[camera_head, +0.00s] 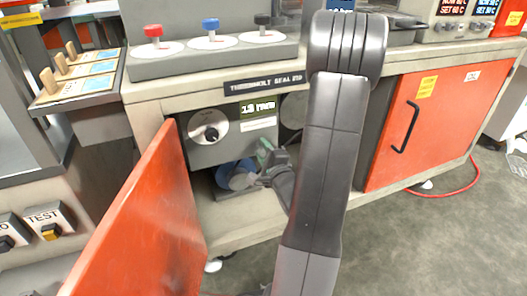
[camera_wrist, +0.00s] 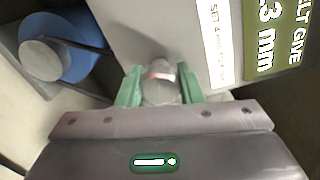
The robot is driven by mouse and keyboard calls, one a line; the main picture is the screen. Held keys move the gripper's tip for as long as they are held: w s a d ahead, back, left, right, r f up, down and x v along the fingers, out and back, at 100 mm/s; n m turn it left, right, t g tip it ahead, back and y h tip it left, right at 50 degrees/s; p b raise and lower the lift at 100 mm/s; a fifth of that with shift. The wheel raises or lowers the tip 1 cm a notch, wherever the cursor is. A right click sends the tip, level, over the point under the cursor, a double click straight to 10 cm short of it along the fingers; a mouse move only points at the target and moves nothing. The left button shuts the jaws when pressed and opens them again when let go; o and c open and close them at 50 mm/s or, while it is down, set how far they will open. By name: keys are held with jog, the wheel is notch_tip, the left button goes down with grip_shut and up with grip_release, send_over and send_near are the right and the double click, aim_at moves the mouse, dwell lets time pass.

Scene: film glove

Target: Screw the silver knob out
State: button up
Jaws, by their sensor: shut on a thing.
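The silver knob (camera_wrist: 160,88) shows in the wrist view between the two green fingers of my gripper (camera_wrist: 160,84). The fingers are shut on its sides. Behind it is the grey face of a box. In the head view my gripper (camera_head: 266,151) is low inside the open cabinet, by the lower right of the grey box (camera_head: 204,154). There I cannot make out the silver knob, which is hidden by my gripper and arm.
A blue wheel (camera_head: 234,174) with a pale hub sits below the box; it also shows in the wrist view (camera_wrist: 75,45). A dial (camera_head: 208,127) and a 1.3 mm display (camera_head: 258,107) are on the box. The open orange door (camera_head: 145,215) stands left of the opening.

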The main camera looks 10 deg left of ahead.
dwell(0.4)
jog(key=o, duration=1)
jog(key=shift+c, duration=0.2)
jog(key=v, duration=1.3)
jog(key=shift+s+d+p, duration=0.25)
jog(key=shift+s+p, duration=0.05)
jog(key=x, duration=1.4)
jog(key=shift+b, duration=0.3)
